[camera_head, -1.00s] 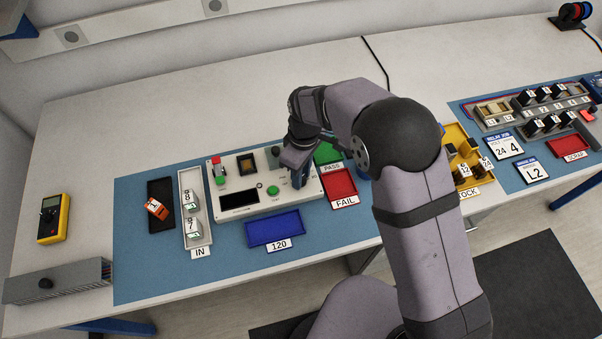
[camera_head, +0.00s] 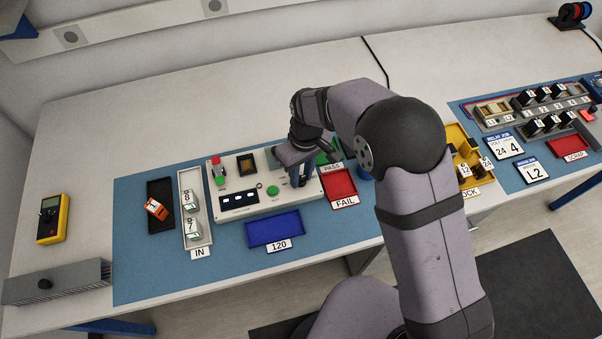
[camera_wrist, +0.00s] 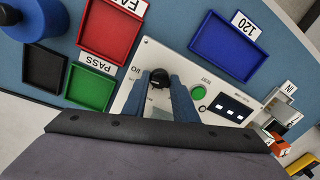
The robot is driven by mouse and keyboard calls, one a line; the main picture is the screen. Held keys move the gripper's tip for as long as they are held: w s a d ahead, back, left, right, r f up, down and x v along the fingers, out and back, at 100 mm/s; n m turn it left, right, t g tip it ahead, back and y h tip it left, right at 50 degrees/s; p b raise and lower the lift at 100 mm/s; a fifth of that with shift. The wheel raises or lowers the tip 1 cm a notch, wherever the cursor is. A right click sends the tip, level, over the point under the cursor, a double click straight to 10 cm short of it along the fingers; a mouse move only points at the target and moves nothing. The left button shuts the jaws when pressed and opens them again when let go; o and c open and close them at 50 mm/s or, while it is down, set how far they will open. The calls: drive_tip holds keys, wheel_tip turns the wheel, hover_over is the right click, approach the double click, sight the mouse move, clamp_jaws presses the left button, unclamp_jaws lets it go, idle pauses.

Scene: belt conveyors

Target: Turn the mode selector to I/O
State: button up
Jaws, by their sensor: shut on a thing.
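The mode selector (camera_wrist: 158,76) is a dark round knob on the white test panel (camera_head: 228,212), near the panel's end beside the PASS and FAIL trays. My gripper (camera_wrist: 161,84) is shut on the selector, with one blue finger on each side of it. In the head view my gripper (camera_head: 301,178) reaches down onto the right end of the panel and hides the knob. An I/O mark (camera_wrist: 136,71) shows beside the knob in the wrist view. The knob's pointer direction is too small to tell. The panel's display (camera_head: 240,199) shows several white blocks.
A green TEST button (camera_wrist: 198,92) is close beside one finger. The red FAIL tray (camera_head: 341,186), green PASS tray (camera_wrist: 89,87) and blue 120 tray (camera_head: 274,229) lie around the panel. The IN tray (camera_head: 196,240) holds small parts at the left.

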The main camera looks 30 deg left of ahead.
sight(303, 176)
drive_tip(key=shift+w+a+r, duration=0.1)
drive_tip(key=o, duration=1)
drive_tip(key=shift+w+d+r+b, duration=0.1)
drive_tip(key=shift+r+b, duration=0.4)
drive_tip(key=shift+r, duration=1.35)
drive_tip(key=shift+w+d+r+b, duration=0.1)
drive_tip(key=shift+r+b, duration=0.35)
drive_tip(key=shift+r, duration=1.35)
